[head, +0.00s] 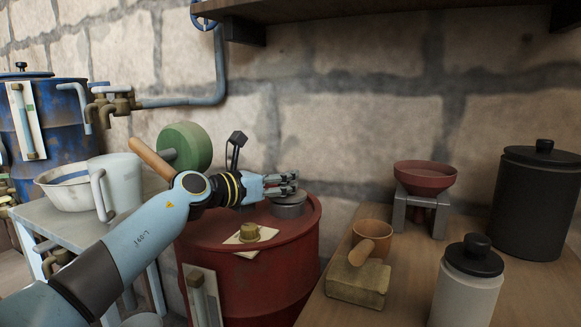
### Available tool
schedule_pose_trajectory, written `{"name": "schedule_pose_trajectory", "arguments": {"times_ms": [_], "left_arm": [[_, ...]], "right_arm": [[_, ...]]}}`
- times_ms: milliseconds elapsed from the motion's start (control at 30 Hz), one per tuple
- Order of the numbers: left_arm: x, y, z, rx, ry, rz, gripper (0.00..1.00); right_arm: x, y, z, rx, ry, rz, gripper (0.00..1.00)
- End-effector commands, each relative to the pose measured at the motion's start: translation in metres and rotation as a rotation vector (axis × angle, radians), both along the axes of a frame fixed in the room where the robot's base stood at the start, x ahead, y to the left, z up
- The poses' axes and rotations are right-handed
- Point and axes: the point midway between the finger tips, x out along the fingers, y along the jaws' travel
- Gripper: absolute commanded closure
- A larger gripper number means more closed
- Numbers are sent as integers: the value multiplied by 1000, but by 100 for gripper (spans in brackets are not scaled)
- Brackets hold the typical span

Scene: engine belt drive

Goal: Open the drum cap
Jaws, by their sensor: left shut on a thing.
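The red drum (238,275) stands at the middle of the head view. A round grey cap (289,208) sits on the right side of its top. My left gripper (284,184) reaches in from the left, its fingers right at the top of the grey cap. It is shut on the cap, though the fingers hide the exact contact. A small brass cap (249,231) rests on a pale cloth or paper (236,240) on the drum top. My right gripper is not in view.
A green round object with a wooden handle (186,147) and a black lever (236,145) stand behind my arm. A wooden table at right holds a red bowl (425,176), a wooden cup (371,238), a block (358,284) and lidded jars (466,290). A blue drum (65,125) is at left.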

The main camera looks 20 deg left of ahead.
Motion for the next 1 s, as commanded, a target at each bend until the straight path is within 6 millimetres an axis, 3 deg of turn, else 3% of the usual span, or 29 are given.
{"name": "schedule_pose_trajectory", "arguments": {"times_ms": [367,400,600,867,1000], "left_arm": [[-1,-1,0,-2,6,-4,100],[-1,-1,0,-2,7,-4,82],[0,-1,0,-1,6,-2,56],[0,0,0,0,5,-1,54],[-11,5,1,4,6,1,54]], "right_arm": [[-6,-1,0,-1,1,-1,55],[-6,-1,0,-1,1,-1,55],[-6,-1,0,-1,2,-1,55],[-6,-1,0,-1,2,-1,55],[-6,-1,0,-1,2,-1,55]]}}
